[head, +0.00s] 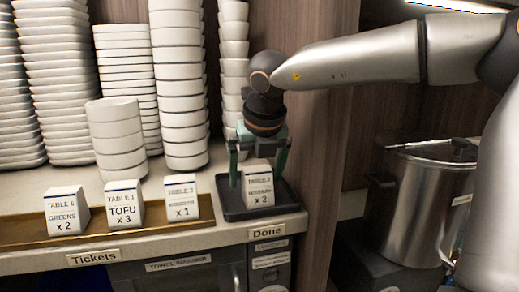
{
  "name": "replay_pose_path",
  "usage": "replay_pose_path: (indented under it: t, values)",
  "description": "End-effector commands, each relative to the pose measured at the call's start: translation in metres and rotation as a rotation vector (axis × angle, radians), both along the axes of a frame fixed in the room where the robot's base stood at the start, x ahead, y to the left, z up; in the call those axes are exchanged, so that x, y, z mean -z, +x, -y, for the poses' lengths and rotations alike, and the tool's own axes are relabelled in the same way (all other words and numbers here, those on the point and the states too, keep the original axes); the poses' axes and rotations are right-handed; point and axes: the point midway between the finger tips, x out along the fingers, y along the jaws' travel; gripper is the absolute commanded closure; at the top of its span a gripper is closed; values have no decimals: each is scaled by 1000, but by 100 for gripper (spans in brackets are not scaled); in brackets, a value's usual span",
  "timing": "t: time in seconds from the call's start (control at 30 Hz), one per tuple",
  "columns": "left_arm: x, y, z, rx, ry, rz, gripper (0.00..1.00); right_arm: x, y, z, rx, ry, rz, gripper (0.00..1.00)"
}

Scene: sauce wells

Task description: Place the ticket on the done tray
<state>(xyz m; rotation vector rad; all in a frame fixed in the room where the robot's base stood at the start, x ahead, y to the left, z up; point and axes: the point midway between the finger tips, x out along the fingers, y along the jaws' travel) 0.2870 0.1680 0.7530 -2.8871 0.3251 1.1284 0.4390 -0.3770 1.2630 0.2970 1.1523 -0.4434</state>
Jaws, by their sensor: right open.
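A white ticket block (258,188), marked "x 2" with small print hard to read, stands upright on the dark done tray (232,210) above the "Done" label. My right gripper (257,179) points down over this ticket with its green fingers open, one on each side of it. I cannot tell whether a finger touches it. Three more ticket blocks stand on the wooden ticket rail: "Greens x 2" (67,211), "Tofu x 3" (124,206) and one marked "x 1" (182,199). My left gripper is not in view.
Tall stacks of white bowls (180,85) stand behind the rail, with a shorter bowl stack (117,138) in front. A wooden panel (325,130) rises just right of the done tray. A steel pot (425,205) stands farther right, below my right arm.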

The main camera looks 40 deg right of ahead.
Motion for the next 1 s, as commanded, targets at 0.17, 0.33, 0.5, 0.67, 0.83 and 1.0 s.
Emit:
replay_pose_path:
  t: [0.17, 0.33, 0.5, 0.67, 0.83, 1.0]
  values:
    - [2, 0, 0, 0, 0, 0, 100, -38, -13, -8, -1, 0, 7, 1]
    - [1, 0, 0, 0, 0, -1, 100, -70, -25, -14, -1, 0, 4, 1]
    - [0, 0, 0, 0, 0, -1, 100, -89, -32, -18, 0, 0, 1, 1]
    - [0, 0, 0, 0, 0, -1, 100, -95, -35, -19, 0, 0, 0, 1]
    - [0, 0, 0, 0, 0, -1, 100, -95, -35, -19, -1, -1, -1, 1]
    - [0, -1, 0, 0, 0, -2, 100, -95, -35, -19, -1, -1, -1, 1]
